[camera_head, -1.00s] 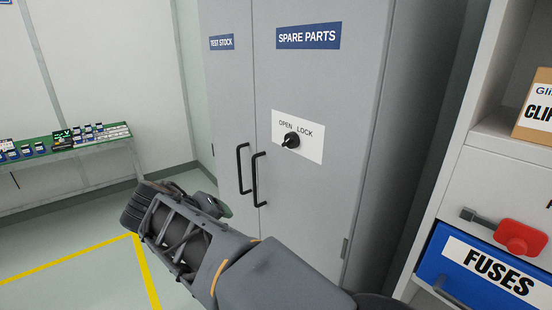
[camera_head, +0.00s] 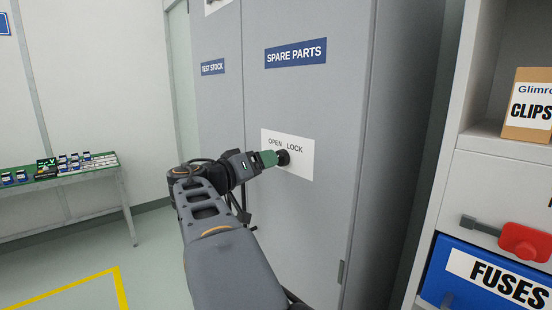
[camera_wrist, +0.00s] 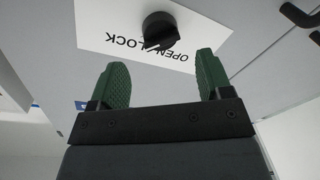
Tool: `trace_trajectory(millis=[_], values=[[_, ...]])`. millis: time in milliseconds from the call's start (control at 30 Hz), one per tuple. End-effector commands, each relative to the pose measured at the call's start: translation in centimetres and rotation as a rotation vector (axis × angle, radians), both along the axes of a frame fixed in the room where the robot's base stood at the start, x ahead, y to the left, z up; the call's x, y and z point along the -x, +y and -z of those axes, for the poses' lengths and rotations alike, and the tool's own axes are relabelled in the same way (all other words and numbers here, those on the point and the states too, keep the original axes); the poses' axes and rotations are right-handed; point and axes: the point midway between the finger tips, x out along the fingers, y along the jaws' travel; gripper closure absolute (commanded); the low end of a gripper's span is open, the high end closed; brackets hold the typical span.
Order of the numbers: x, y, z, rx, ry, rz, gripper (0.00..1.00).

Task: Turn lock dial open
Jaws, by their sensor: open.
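The black lock dial (camera_head: 283,157) is on a white plate (camera_head: 304,160) marked OPEN and LOCK, on the grey cabinet's right door. In the wrist view the dial (camera_wrist: 160,30) is ahead of my gripper (camera_wrist: 161,80), whose two green fingers are apart with nothing between them. The dial lies just beyond the fingertips, roughly centred between them, and they appear not to touch it. The dial's pointer is toward the LOCK word in the wrist view. In the head view my gripper (camera_head: 272,159) is right at the dial's left side and partly hides the plate.
The grey cabinet (camera_head: 335,120) bears SPARE PARTS and TEST STOCK labels. Black door handles (camera_wrist: 300,15) show at the wrist view's upper right. A shelf unit with a blue FUSES drawer (camera_head: 440,264) and a CLIPS box (camera_head: 526,105) stands right. A green table (camera_head: 85,168) stands left.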

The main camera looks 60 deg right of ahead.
Motion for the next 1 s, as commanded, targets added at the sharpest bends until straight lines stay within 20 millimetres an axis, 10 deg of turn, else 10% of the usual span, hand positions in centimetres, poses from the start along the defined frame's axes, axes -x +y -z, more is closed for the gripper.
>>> trace_trajectory(millis=[400, 833, 1000], values=[[1.1, -5.0, 0.0, 0.0, 0.001, 0.0, 0.28], [1.2, -5.5, 0.0, 0.0, 0.0, -0.002, 0.29], [1.2, -5.5, 0.0, -0.001, 0.001, -0.001, 0.45]])
